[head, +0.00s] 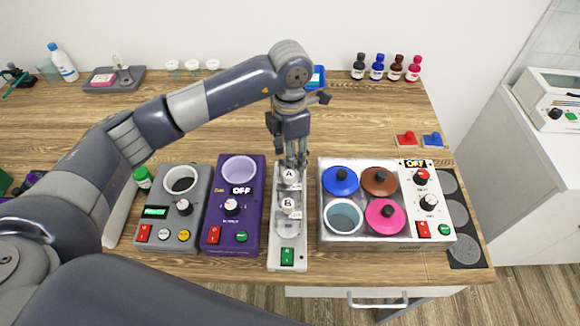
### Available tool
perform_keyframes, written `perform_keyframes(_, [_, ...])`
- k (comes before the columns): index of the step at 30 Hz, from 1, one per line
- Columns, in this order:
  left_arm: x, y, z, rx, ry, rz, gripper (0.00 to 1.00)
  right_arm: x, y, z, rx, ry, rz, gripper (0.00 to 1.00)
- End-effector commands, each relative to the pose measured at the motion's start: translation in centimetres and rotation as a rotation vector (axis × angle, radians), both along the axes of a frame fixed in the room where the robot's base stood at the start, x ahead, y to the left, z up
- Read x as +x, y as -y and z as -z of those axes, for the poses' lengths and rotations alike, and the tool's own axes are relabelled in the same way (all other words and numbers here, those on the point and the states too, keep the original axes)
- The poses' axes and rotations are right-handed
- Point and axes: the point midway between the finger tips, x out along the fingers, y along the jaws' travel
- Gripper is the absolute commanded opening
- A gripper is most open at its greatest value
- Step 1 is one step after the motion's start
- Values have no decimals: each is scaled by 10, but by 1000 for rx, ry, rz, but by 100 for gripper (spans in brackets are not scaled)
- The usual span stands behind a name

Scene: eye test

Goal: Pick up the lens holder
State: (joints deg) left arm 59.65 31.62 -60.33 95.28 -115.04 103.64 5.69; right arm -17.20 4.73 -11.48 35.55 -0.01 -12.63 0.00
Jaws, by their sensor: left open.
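I cannot tell for sure which thing is the lens holder. My left gripper (290,163) points down, open, at the far end of a narrow white device (287,262). Its fingertips are just behind or above a round piece marked A (289,177); I cannot tell whether they touch it. A second round piece marked B (288,205) sits nearer on the same device, which has a green switch at its near end. The gripper hides the device's far end. My right gripper is not in view.
A purple device (238,167) and a grey device (194,226) stand close on the left. A metal unit (330,243) with coloured lids stands close on the right. Several small bottles (377,68) and a grey tray (132,74) are at the back.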

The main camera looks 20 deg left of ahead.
Motion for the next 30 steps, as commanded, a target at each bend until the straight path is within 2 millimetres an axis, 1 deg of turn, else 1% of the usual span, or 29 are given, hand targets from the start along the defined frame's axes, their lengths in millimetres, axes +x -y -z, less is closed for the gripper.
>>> perform_keyframes(3, [0, 0, 0, 0, 0, 0, 44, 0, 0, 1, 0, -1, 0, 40])
perform_keyframes(4, [0, 0, 0, 0, 0, 0, 41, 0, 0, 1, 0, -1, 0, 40])
perform_keyframes(5, [0, 0, 0, 0, 0, 0, 35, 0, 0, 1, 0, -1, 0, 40])
perform_keyframes(6, [0, 0, 0, 0, 0, 0, 26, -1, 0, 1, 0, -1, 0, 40])
perform_keyframes(8, [0, 0, 0, -1, -1, 0, 12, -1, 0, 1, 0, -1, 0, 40])
perform_keyframes(9, [0, 0, 0, -1, -1, 0, 3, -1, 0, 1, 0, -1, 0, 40])
perform_keyframes(10, [0, 0, 0, -1, -1, 0, 0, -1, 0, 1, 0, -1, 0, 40])
perform_keyframes(19, [0, 0, 0, -1, -1, 0, 0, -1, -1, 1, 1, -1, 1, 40])
perform_keyframes(22, [1, 0, -5, -2, 2, 0, 0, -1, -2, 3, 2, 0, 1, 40])
perform_keyframes(26, [2, 1, -23, -3, 5, 1, 0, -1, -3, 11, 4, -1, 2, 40])
perform_keyframes(30, [1, 1, -52, -2, 6, 2, 0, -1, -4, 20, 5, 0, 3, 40])
